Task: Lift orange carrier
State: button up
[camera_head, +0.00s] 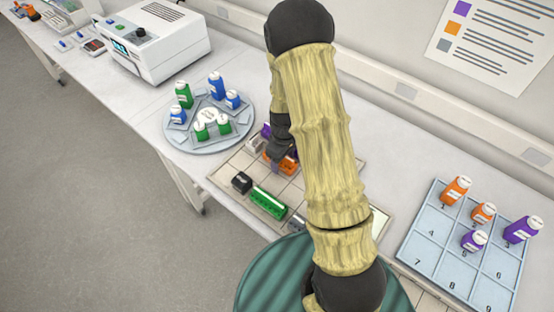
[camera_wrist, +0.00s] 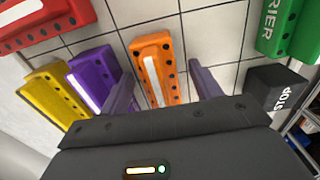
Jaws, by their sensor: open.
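The orange carrier (camera_wrist: 158,70) lies on the tiled board in the wrist view, with a white label strip and dark holes along it. In the head view the orange carrier (camera_head: 283,163) is partly hidden by my arm. My gripper (camera_wrist: 163,88) is open, with one finger on each side of the orange carrier. In the head view my gripper (camera_head: 281,160) is over the carrier. I cannot tell whether the fingers touch it.
In the wrist view a purple carrier (camera_wrist: 95,78) and a yellow carrier (camera_wrist: 52,98) lie close on the left. A red carrier (camera_wrist: 40,25), a green carrier (camera_wrist: 290,30) and a black STOP block (camera_wrist: 275,92) are near. A round bottle rack (camera_head: 200,142) and a numbered tray (camera_head: 432,238) flank the board.

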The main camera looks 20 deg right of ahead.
jog(key=c, duration=1.1)
jog(key=shift+c, duration=0.2)
notch_tip(320, 180, up, 10)
jog(key=shift+r+b, duration=0.1)
jog(key=shift+b, duration=0.85)
